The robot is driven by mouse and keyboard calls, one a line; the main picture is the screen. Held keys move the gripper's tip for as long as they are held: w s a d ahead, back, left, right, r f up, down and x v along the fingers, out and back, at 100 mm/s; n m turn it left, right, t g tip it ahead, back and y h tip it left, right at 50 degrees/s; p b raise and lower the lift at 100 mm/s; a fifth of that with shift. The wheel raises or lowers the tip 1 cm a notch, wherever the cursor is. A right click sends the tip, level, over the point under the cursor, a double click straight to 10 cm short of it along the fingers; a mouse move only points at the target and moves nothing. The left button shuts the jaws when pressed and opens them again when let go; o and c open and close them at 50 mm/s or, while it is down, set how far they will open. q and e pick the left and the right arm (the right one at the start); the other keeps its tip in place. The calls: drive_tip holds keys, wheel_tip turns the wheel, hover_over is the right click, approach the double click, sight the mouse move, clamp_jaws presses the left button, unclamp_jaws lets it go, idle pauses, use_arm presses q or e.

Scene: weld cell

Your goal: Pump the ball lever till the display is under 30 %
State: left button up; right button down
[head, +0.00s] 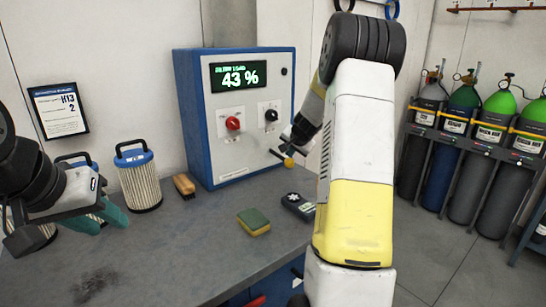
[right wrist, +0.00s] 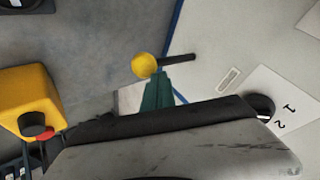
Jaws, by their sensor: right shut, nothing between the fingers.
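The blue cabinet (head: 185,110) stands at the back of the bench. Its display (head: 238,76) reads 43 % in green. The lever's yellow ball (head: 289,162) sticks out at the cabinet's lower right front; the ball (right wrist: 144,65) and its dark rod (right wrist: 178,59) also show in the right wrist view. My right gripper (right wrist: 157,82) is shut and empty, its teal fingertips right at the ball; whether they touch is unclear. In the head view my right arm partly hides this area. My left gripper (head: 100,218) is over the bench's left side; its finger gap is unclear.
A red knob (head: 233,123) and a black knob (head: 271,115) are on the cabinet front. A filter cartridge (head: 139,178), a brush (head: 184,186), a sponge (head: 254,221) and a dark handheld device (head: 298,205) stand or lie on the bench. Gas cylinders (head: 465,140) stand at right.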

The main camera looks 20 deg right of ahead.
drive_tip(key=shift+r, duration=1.1)
drive_tip(key=shift+r, duration=2.55)
